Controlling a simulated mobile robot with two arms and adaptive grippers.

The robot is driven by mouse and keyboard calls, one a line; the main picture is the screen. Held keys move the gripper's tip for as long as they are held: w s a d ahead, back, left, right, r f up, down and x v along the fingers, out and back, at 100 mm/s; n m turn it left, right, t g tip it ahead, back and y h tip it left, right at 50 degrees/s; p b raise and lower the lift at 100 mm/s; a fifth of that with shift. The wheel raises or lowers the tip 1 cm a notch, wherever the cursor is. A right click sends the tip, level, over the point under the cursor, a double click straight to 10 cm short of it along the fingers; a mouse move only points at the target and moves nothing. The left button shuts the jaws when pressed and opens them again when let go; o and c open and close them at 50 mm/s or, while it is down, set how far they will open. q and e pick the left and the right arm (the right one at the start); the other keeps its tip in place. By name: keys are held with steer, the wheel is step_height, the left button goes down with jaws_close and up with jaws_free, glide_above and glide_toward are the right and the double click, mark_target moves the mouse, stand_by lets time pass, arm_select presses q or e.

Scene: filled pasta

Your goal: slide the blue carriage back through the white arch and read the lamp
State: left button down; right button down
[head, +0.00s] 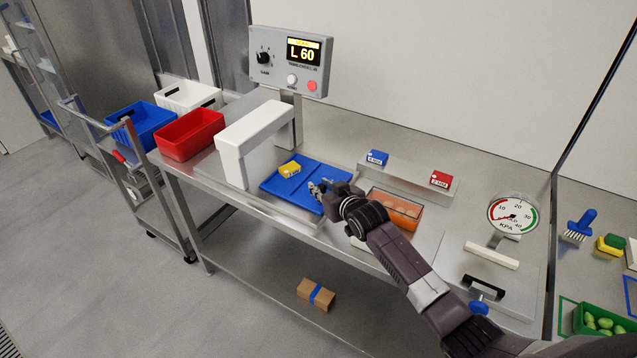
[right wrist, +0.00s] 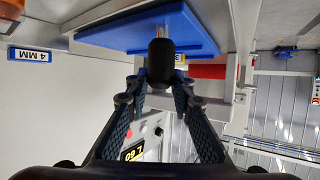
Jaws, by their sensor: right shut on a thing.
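The blue carriage (head: 278,186) lies flat on its steel track on the bench, to the right of the white arch (head: 232,165). A yellow block (head: 290,169) sits on it. My right gripper (head: 318,188) is at the carriage's right end. In the right wrist view it is shut on the carriage's black handle (right wrist: 162,62), with the blue plate (right wrist: 150,30) beyond. The grey control box (head: 262,42) behind the arch shows L 60 on its display (head: 303,51). It has a white round piece (head: 291,80) and a red one (head: 312,86); I cannot tell which is a lamp. My left gripper is out of view.
Red (head: 190,134), blue (head: 143,124) and white (head: 187,95) bins stand at the left. An orange-filled tray (head: 397,209) lies right of the carriage, partly behind my arm. A pressure gauge (head: 512,214) stands farther right. A brown box (head: 316,294) is on the lower shelf.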

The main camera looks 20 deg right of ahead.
steer(key=shift+s+d+f, duration=0.15)
steer(key=shift+s, duration=0.05)
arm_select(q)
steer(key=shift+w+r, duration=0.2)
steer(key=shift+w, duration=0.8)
arm_select(e)
steer(key=c, duration=2)
jaws_free()
steer(key=shift+c, duration=0.2)
steer(key=shift+o, duration=0.5)
steer(key=shift+s+d, duration=0.15)
steer(key=shift+s+r, duration=0.25)
steer(key=shift+s, duration=0.15)
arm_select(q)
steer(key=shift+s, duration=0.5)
arm_select(e)
steer(key=v, duration=1.1)
